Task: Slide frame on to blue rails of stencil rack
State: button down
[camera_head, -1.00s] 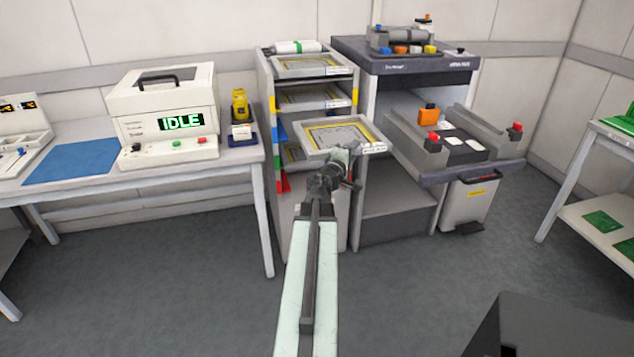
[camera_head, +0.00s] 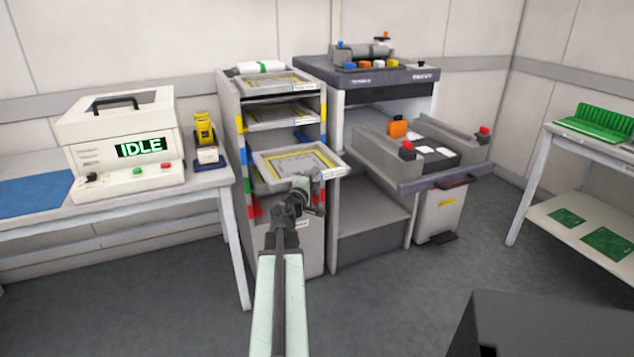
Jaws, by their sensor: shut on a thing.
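The stencil rack (camera_head: 229,108) stands left of the big printer, with yellow, blue, green and red marks down its front posts. A blue mark (camera_head: 243,156) shows on the left post. My gripper (camera_head: 312,190) is shut on the front edge of a stencil frame (camera_head: 263,174), light grey with a yellow-bordered sheet. The frame is held about level at the rack's front, near the height of the blue mark. Its front part sticks out past the posts. I cannot tell whether its back edge touches the rails, which are mostly hidden.
Other frames lie in the upper slots (camera_head: 283,116) and on the rack's top (camera_head: 270,83), beside a white roll (camera_head: 259,67). The printer's tray (camera_head: 440,182) juts out to the right. A bench (camera_head: 130,203) with an IDLE machine (camera_head: 120,140) stands left.

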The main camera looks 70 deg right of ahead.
aim_at(293, 154)
jog(key=w+d, duration=0.4)
jog(key=d, duration=0.1)
jog(key=w+d+f+b, duration=0.1)
jog(key=w+d, duration=0.3)
jog(key=d, duration=0.1)
jog(key=w+d, duration=0.5)
jog(key=d, duration=0.1)
jog(key=shift+d+f+b, duration=0.1)
jog(key=shift+f+b, duration=0.25)
jog(key=shift+f, duration=0.05)
jog(key=shift+w+d+f+b, duration=0.25)
jog(key=shift+w+d+b, duration=0.05)
jog(key=shift+w+d, duration=0.5)
jog(key=shift+f, duration=0.1)
jog(key=shift+w+d, duration=0.75)
jog(key=shift+d, duration=0.3)
dwell(0.5)
jog(key=shift+c, duration=0.6)
grip_release()
dwell(0.4)
